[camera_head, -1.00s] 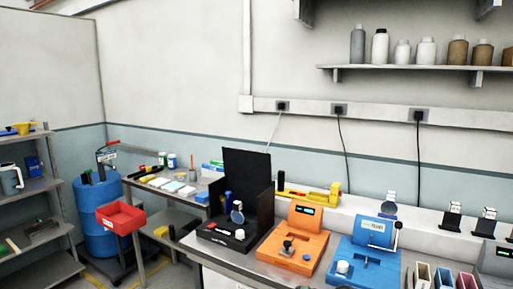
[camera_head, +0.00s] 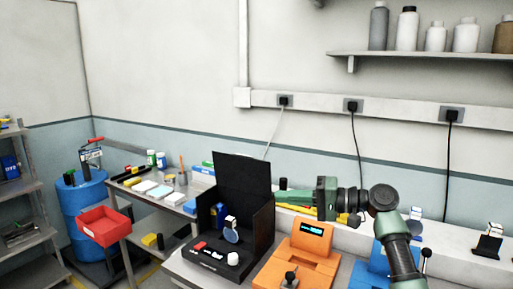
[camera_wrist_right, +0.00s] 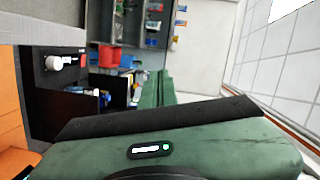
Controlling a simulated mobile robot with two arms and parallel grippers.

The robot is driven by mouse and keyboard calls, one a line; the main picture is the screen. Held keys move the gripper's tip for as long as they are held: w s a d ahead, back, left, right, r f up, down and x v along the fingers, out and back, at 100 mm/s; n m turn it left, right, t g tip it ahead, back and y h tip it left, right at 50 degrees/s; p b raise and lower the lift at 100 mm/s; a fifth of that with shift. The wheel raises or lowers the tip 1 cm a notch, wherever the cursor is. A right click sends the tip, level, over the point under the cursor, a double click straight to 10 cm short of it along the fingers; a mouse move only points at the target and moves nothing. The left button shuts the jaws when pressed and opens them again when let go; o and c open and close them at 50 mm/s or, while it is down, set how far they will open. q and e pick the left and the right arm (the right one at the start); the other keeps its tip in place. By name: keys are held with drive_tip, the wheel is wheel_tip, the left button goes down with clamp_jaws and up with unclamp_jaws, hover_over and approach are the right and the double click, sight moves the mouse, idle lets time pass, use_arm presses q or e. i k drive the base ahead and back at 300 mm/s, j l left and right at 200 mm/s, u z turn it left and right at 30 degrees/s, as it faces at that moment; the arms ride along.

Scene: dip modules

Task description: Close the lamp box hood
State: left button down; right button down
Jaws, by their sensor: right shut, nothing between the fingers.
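The black lamp box (camera_head: 208,256) stands on the bench. Its hood (camera_head: 243,180) is raised, standing up at the back above the open interior. A small round lens and a blue bottle show inside, and a white knob and a red switch sit on its front. My right gripper (camera_head: 282,190) reaches in from the right, with its shut, empty fingers near the hood's right edge; I cannot tell whether they touch. In the right wrist view, the lamp box (camera_wrist_right: 72,104) shows at the left beside the green fingers (camera_wrist_right: 165,88). My left gripper is not in view.
An orange device (camera_head: 304,250) stands right of the box, and a blue device (camera_head: 368,275) is partly behind my arm. A yellow tool lies behind my right gripper.

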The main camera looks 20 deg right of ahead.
sight(245, 172)
drive_tip(key=i+l, duration=0.4)
drive_tip(key=i, duration=0.15)
drive_tip(key=i+l, duration=0.4)
drive_tip(key=i, duration=0.1)
